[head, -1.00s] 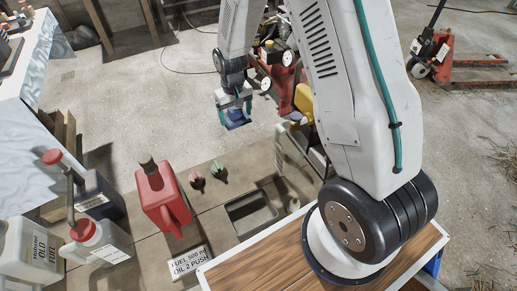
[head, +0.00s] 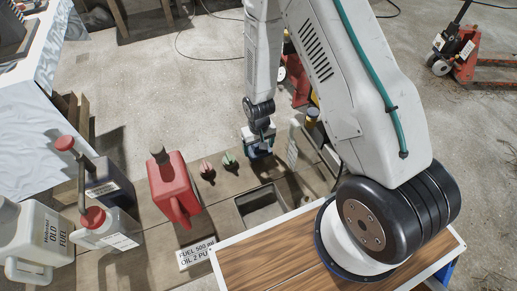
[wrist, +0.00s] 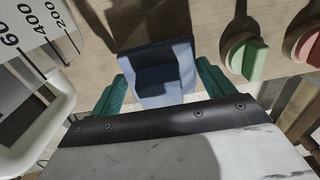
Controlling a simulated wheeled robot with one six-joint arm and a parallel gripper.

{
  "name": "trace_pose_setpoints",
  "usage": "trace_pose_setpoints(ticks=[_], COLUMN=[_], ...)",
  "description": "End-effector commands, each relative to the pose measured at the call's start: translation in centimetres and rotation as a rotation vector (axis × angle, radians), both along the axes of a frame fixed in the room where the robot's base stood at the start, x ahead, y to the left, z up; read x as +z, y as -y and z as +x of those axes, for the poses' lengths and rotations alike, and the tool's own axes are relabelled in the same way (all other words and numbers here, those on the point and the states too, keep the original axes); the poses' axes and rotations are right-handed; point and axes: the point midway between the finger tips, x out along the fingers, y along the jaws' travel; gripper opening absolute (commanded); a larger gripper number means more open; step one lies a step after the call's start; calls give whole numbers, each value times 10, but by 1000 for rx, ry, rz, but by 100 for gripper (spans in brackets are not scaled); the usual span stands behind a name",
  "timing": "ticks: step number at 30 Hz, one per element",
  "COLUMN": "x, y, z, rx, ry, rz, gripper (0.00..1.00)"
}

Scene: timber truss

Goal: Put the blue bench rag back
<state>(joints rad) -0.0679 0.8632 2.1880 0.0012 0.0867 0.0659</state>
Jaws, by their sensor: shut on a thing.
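The blue bench rag (wrist: 161,72) is held between the two teal fingers of my gripper (wrist: 160,90) in the wrist view. It looks like a folded blue block. In the head view the rag (head: 259,151) shows under my gripper (head: 258,140), at the far edge of the wooden bench (head: 150,212). My gripper is shut on it. I cannot tell whether the rag touches the bench top.
A green cap (head: 229,159) and a red cap (head: 207,167) sit left of my gripper. A red fuel can (head: 172,190) stands further left. A recessed grey tray (head: 262,208) is nearer.

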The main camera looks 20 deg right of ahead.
Motion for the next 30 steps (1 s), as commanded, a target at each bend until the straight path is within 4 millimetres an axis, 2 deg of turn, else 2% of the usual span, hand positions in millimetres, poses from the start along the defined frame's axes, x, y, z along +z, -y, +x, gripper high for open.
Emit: trace_pose_setpoints(ticks=[1, 4, 16, 17, 18, 26, 30], x=[-8, -17, -22, -22, -22, -21, -11], y=[0, 0, 1, 1, 1, 1, 1], z=[-1, 0, 0, 0, 0, 0, 1], rx=[0, -1, -1, -1, -1, -1, -1], ry=[-3, -1, 0, 0, 1, 1, 3], rz=[0, 0, 0, 0, 0, 0, 0], gripper=[56, 56, 56, 87, 98, 100, 100])
